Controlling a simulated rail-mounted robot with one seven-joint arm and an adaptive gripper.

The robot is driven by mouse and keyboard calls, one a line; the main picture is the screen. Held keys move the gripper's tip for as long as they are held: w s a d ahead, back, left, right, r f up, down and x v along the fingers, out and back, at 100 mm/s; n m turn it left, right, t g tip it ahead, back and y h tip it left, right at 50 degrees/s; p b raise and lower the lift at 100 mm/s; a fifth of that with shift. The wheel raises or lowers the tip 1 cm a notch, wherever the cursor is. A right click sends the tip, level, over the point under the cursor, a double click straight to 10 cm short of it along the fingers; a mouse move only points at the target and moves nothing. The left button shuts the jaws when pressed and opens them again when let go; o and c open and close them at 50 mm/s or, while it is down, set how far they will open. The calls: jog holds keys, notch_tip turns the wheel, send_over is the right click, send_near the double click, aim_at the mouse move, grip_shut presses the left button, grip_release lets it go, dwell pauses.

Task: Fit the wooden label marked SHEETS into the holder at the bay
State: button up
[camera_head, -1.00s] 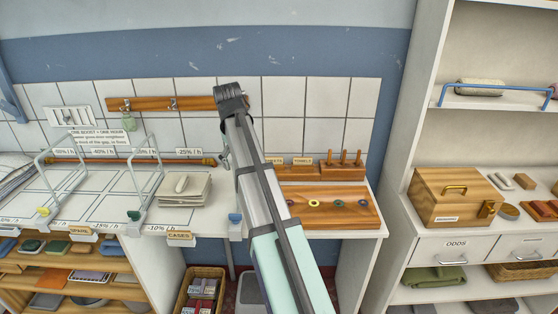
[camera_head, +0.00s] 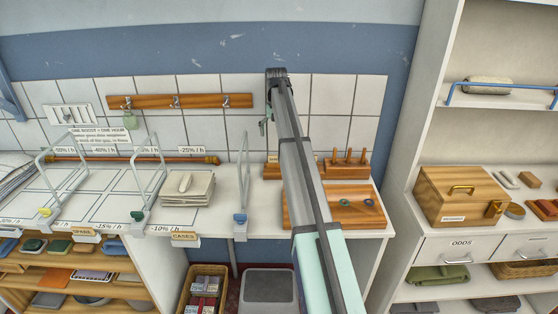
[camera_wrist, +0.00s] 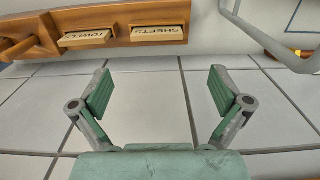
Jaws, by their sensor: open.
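The wooden SHEETS label (camera_wrist: 158,33) sits in a slot of a wooden rack (camera_wrist: 120,15), upside down in the wrist view, beside the TOWELS label (camera_wrist: 85,39). My gripper (camera_wrist: 160,90) is open and empty, its green-padded fingers spread apart. The SHEETS label lies beyond the fingertips, about in line with the gap and not touched. At the counter's front edge are a CASES label (camera_head: 185,236) and a SPARE label (camera_head: 84,232). I cannot make out an empty holder.
Wire frames stand on the counter (camera_head: 150,185) and (camera_head: 242,185), with a stack of folded cloth (camera_head: 186,188) between them. A wooden board with rings (camera_head: 362,212) lies right of my arm. A hook rail (camera_head: 180,101) is on the wall; shelves stand right.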

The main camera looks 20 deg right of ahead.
notch_tip(320, 180, down, 6)
jog(key=shift+r+p, duration=0.15)
jog(key=shift+p, duration=0.45)
jog(key=shift+s+d+f+p, duration=0.15)
jog(key=shift+f+p, duration=0.45)
jog(key=shift+f, duration=0.5)
jog(key=shift+s+f+p, duration=0.1)
jog(key=shift+f+p, duration=0.5)
jog(key=shift+f, duration=1)
jog(key=c, duration=0.8)
